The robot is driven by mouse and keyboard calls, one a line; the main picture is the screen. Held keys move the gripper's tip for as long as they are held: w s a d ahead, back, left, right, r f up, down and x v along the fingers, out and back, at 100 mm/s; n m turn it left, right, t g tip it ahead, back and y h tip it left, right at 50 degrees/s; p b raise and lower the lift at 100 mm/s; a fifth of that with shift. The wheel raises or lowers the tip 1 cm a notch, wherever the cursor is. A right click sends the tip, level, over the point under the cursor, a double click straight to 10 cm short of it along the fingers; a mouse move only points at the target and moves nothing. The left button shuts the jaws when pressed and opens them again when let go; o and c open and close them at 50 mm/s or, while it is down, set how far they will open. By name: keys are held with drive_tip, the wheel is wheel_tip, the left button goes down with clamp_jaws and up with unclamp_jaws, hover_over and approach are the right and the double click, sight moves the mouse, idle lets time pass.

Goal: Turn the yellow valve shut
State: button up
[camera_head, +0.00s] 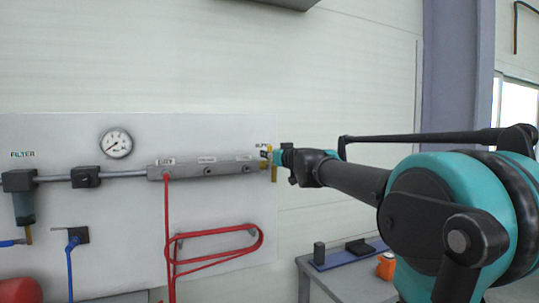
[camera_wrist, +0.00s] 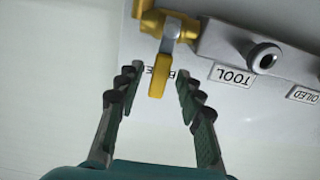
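The yellow valve (camera_wrist: 172,28) is at the end of the grey manifold in the wrist view. Its yellow-tipped lever (camera_wrist: 159,76) points down in that view, toward my gripper. My gripper (camera_wrist: 155,80) is open, with one finger on each side of the lever's yellow tip. A gap shows between each finger and the lever. In the head view the valve (camera_head: 273,172) is at the right end of the manifold, partly hidden by my gripper (camera_head: 268,154).
The manifold (camera_head: 205,170) is on a white panel with a pressure gauge (camera_head: 116,143). A red hose (camera_head: 218,232) hangs below it. A filter (camera_head: 24,207) is at the left. A grey table (camera_head: 345,285) at lower right holds an orange item (camera_head: 386,266).

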drive_tip(key=v, duration=1)
drive_tip(key=shift+s, duration=0.3)
drive_tip(key=s+a+f+g, duration=0.2)
drive_tip(key=s+f+g, duration=0.15)
drive_tip(key=f, duration=0.75)
drive_tip(key=s+a+f+g, duration=0.15)
drive_tip(key=s+f, duration=0.25)
drive_tip(key=f, duration=0.7)
drive_tip(key=s+a+f+g, duration=0.1)
drive_tip(key=s+f+g, duration=0.25)
drive_tip(key=f, duration=0.65)
drive_tip(key=s+d+f+m+g+h, duration=0.2)
drive_tip(key=s+d+f, duration=0.3)
drive_tip(key=s+f, duration=0.3)
drive_tip(key=s+d+f+m+g+h, duration=0.1)
drive_tip(key=s+d+f+g+h, duration=0.1)
drive_tip(key=s+d+f, duration=0.3)
drive_tip(key=s+f+h, duration=0.1)
drive_tip(key=s+f, duration=0.3)
drive_tip(key=f, duration=0.3)
drive_tip(key=shift+d+m+h, duration=0.15)
drive_tip(key=shift+m+h, duration=0.15)
drive_tip(key=shift+m, duration=0.1)
drive_tip(key=shift+g, duration=0.25)
